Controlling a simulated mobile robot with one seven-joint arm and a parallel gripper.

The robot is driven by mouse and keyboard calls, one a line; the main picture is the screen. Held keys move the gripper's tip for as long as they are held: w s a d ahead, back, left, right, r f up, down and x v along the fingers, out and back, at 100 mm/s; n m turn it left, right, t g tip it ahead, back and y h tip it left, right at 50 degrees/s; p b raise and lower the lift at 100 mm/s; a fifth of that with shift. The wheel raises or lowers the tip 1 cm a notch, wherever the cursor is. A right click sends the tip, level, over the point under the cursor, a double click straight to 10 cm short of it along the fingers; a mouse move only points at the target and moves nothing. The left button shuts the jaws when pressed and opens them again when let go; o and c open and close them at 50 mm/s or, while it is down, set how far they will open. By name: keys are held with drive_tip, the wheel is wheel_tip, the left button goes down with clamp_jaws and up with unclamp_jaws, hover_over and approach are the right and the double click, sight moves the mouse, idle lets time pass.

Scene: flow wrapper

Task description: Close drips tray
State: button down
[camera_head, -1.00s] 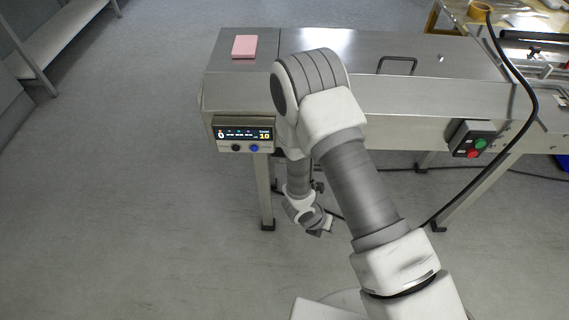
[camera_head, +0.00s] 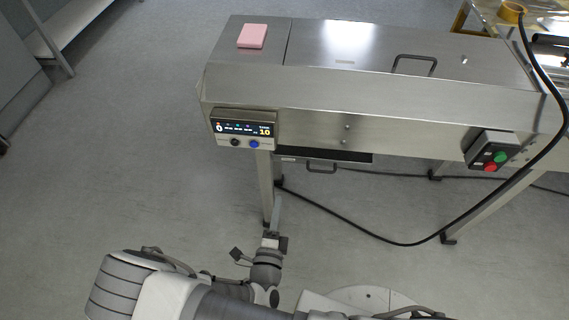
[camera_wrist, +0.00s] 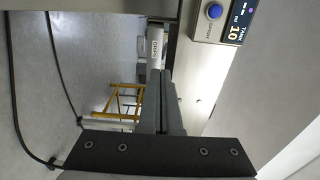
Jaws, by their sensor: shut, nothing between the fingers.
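The drips tray (camera_head: 345,161) is under the front of the steel machine. Its dark inside shows as a strip above its front edge, so it stands partly out. A dark handle (camera_head: 321,168) is on its front. In the wrist view, the tray's labelled front (camera_wrist: 155,45) appears sideways beyond the fingertips. My gripper (camera_head: 278,199) is shut and empty, low in front of the machine, left of the tray handle and near the machine's left front leg. Its closed fingers (camera_wrist: 163,75) point toward the tray in the wrist view, and partly cover it. I see no contact.
The steel machine (camera_head: 330,98) stands above the tray. A display panel (camera_head: 243,130) and a red-green switch box (camera_head: 490,150) project from its front. A table leg (camera_head: 265,185) is near my gripper. A black cable (camera_head: 400,243) crosses the floor at right. Floor at left is clear.

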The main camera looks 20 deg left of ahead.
drive_tip(key=b, duration=0.2)
approach(283, 156)
drive_tip(key=x, duration=0.6)
drive_tip(key=shift+d+f, duration=0.1)
drive_tip(key=shift+w+y, duration=0.3)
drive_tip(key=shift+w, duration=0.15)
drive_tip(key=x, duration=0.5)
drive_tip(key=shift+w+r, duration=0.1)
drive_tip(key=shift+r, duration=0.15)
drive_tip(key=shift+p, duration=0.3)
